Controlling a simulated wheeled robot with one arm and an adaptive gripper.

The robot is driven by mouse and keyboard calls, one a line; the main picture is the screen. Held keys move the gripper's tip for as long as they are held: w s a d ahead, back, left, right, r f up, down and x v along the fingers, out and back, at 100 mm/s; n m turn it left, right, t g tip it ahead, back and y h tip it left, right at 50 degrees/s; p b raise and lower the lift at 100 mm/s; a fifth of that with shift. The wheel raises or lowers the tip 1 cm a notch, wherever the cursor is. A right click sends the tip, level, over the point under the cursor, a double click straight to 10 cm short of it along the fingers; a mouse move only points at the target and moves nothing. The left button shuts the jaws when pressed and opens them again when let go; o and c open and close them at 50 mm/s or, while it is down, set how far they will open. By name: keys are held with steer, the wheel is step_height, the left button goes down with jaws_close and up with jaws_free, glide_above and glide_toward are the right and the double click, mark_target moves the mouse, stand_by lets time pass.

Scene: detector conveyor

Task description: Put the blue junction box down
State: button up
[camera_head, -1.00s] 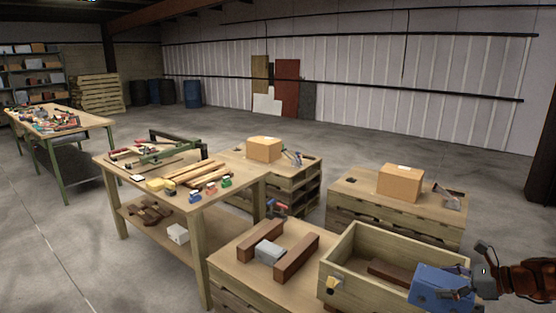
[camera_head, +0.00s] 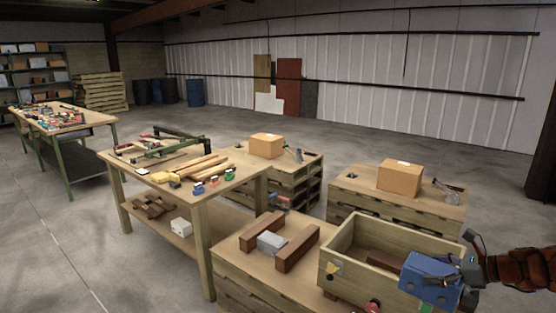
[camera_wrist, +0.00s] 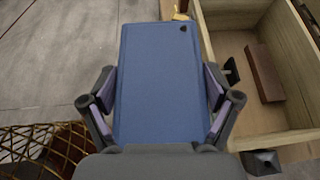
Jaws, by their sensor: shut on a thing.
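The blue junction box (camera_head: 430,278) is held in my gripper (camera_head: 462,276) at the lower right of the head view. In the wrist view the blue box (camera_wrist: 163,80) fills the middle, and the two fingers of my gripper (camera_wrist: 160,104) press on its left and right sides. The box is in front of the near right part of an open wooden crate (camera_head: 352,272) in the head view. In the wrist view the crate (camera_wrist: 205,42) lies to the right of the box. The underside of the box is hidden, so I cannot tell whether it touches anything.
A brown block (camera_wrist: 264,74) lies inside the crate. Left of the crate, two brown bars (camera_head: 297,248) flank a grey box (camera_head: 271,243) on the wooden top. A red object (camera_head: 373,307) shows near the bottom edge. Bare floor (camera_wrist: 60,60) is left of the held box.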

steer(key=w+a+f+m+t+h+b, duration=0.2)
steer(key=w+a+b, duration=0.5)
steer(key=s+a+f+m+t+h+b, duration=0.1)
steer(key=a+f+m+h+b, duration=0.1)
steer(key=a+f+b, duration=0.35)
steer(key=a+f+m+t+h+b, duration=0.1)
steer(key=a+f+m+h+b, duration=0.15)
steer(key=a+b, duration=0.65)
step_height(320, 180, up, 16)
steer(key=a+p, duration=0.2)
steer(key=p, duration=1.6)
steer(key=shift+f+y+p, duration=0.25)
steer(key=shift+y+p, duration=0.1)
steer(key=shift+y, duration=0.1)
